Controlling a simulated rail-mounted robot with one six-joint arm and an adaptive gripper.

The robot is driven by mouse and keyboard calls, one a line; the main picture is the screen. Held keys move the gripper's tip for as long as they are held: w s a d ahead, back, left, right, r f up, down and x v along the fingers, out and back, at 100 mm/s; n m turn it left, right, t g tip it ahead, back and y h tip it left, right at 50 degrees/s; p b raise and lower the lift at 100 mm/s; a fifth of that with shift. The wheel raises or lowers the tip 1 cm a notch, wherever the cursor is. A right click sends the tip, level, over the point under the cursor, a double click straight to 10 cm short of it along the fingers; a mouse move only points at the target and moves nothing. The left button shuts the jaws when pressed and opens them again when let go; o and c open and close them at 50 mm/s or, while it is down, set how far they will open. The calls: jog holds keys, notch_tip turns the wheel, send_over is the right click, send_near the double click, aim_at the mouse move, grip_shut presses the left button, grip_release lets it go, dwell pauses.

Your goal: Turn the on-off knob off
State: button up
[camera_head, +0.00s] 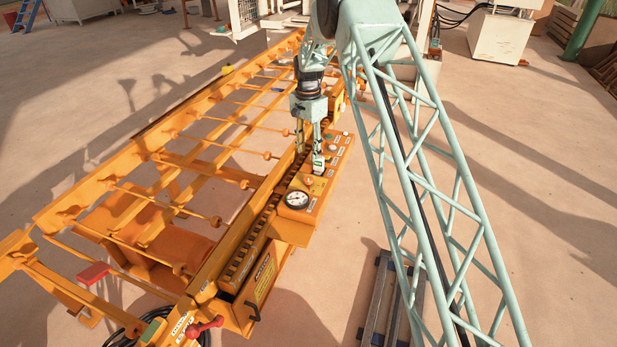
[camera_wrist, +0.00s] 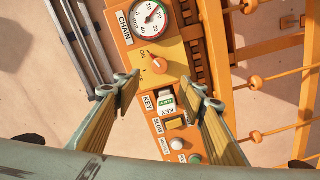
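The control panel (camera_head: 315,191) on the orange machine carries an orange-red knob (camera_wrist: 158,66), between the gauge and a white-and-green key switch (camera_wrist: 166,104). The knob also shows small in the head view (camera_head: 309,181). In the head view my gripper (camera_head: 309,150) hangs over the panel, pointing down, close to the key switch.
A round gauge (camera_wrist: 150,18) labelled CHAIN sits beyond the knob. A yellow square button (camera_wrist: 176,122), a white button (camera_wrist: 177,143) and a green button (camera_wrist: 195,158) lie nearer my wrist. Orange roller rails (camera_head: 200,145) run along the left.

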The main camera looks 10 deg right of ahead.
aim_at(308, 178)
jog(key=shift+f+b, duration=1.2)
jog(key=shift+f, duration=5.7)
jog(key=c, duration=0.8)
